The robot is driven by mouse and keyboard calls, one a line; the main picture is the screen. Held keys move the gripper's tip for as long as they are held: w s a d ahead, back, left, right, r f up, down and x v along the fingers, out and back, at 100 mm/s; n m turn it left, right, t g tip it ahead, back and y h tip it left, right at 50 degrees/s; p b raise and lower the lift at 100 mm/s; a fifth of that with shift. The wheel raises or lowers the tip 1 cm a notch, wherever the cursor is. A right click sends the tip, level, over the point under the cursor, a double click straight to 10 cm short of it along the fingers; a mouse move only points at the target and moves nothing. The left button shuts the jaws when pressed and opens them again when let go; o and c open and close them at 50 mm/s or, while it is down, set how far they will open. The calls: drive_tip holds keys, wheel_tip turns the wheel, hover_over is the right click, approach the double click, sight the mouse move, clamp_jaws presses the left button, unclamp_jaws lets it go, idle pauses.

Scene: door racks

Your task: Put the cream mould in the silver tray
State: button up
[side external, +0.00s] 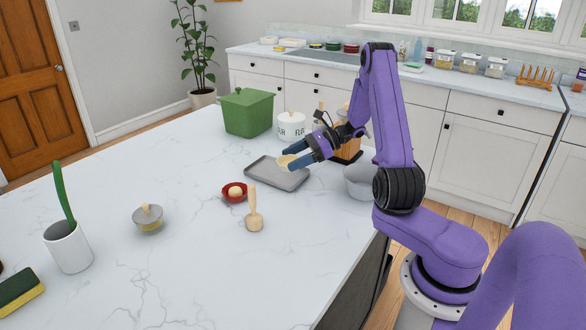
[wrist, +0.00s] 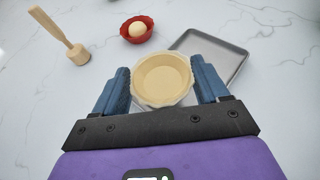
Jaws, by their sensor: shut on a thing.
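The cream mould (wrist: 162,78) is a round, shallow dish with a wavy rim, held between the two blue fingers of my gripper (wrist: 161,84) in the wrist view. In the side view my gripper (side external: 291,163) is shut on the mould (side external: 286,161), above the far part of the silver tray. The silver tray (side external: 275,179) is a flat grey rectangle on the marble counter. In the wrist view the tray (wrist: 222,58) shows beyond and to the right of the mould, partly hidden by it and the right finger. Height above the tray is hard to tell.
A red dish (side external: 234,198) holding a pale ball and a wooden masher (side external: 254,218) are near the tray's front. A green bin (side external: 248,112), a white canister (side external: 291,126) and a white bowl (side external: 358,182) stand around it. The counter's left middle is mostly free.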

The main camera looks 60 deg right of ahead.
drive_tip(key=shift+w+d+f, duration=0.15)
drive_tip(key=shift+w+f, duration=0.15)
drive_tip(key=shift+f, duration=0.15)
drive_tip(key=shift+w+f, duration=0.1)
drive_tip(key=shift+f, duration=1.45)
drive_tip(key=shift+f, duration=0.1)
drive_tip(key=o, duration=0.9)
